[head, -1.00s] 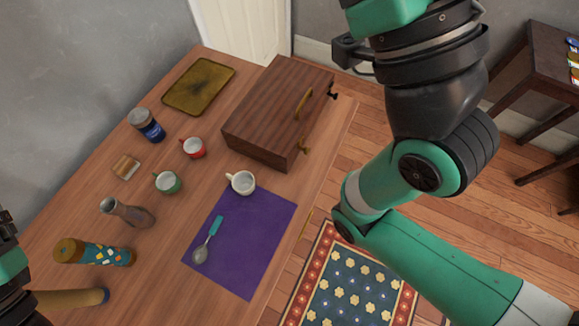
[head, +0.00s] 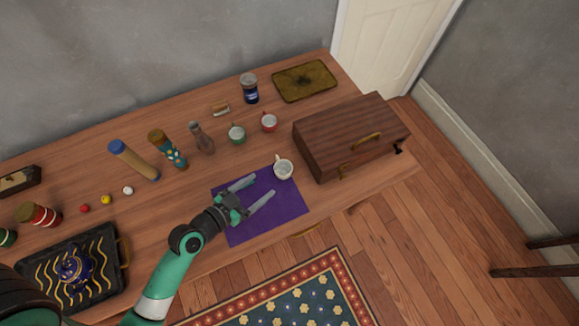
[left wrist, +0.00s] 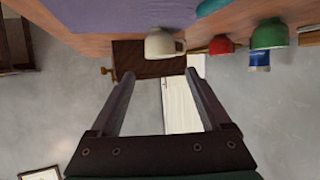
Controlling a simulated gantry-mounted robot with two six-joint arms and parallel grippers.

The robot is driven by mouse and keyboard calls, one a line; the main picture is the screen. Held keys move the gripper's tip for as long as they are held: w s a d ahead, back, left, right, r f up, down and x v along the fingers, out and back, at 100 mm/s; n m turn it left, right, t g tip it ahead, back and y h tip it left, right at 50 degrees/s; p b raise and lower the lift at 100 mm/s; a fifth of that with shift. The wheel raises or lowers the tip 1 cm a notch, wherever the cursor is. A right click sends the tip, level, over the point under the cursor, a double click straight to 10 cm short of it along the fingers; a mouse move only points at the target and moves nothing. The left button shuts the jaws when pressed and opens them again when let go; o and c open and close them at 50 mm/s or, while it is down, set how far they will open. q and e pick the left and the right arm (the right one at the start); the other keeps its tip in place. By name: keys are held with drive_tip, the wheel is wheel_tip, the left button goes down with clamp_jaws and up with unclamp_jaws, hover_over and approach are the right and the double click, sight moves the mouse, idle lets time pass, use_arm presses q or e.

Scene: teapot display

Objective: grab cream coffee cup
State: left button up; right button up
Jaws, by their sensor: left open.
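The cream coffee cup (head: 284,170) stands upright at the far edge of the purple mat (head: 290,204), its handle toward the back. My left gripper (head: 264,187) is open and empty over the mat, its fingers pointing toward the cup and a short way from it. In the left wrist view the scene looks upside down; the cream cup (left wrist: 160,43) appears just beyond the gap between the open fingers (left wrist: 162,72). The spoon seen on the mat earlier is not clearly visible now. My right gripper is not in view.
A red cup (head: 269,122) and a green cup (head: 237,134) stand behind the cream cup. A wooden case (head: 350,138) is close on the right. A vase (head: 202,139), a blue jar (head: 249,90) and a black tray (head: 105,275) are farther off. The mat's right part is clear.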

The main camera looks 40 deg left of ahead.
use_arm(q)
drive_tip(key=b, duration=0.1)
approach(288, 164)
drive_tip(key=shift+x, duration=1.1)
drive_tip(key=shift+w+d+f+b, duration=0.15)
drive_tip(key=shift+w+f+b, duration=0.05)
drive_tip(key=shift+w+b, duration=0.15)
drive_tip(key=x, duration=0.2)
drive_tip(key=b+x, duration=0.1)
drive_tip(key=x, duration=0.1)
drive_tip(key=shift+w+r, duration=0.15)
drive_tip(key=shift+w, duration=0.15)
drive_tip(key=shift+s, duration=0.1)
drive_tip(key=c, duration=1)
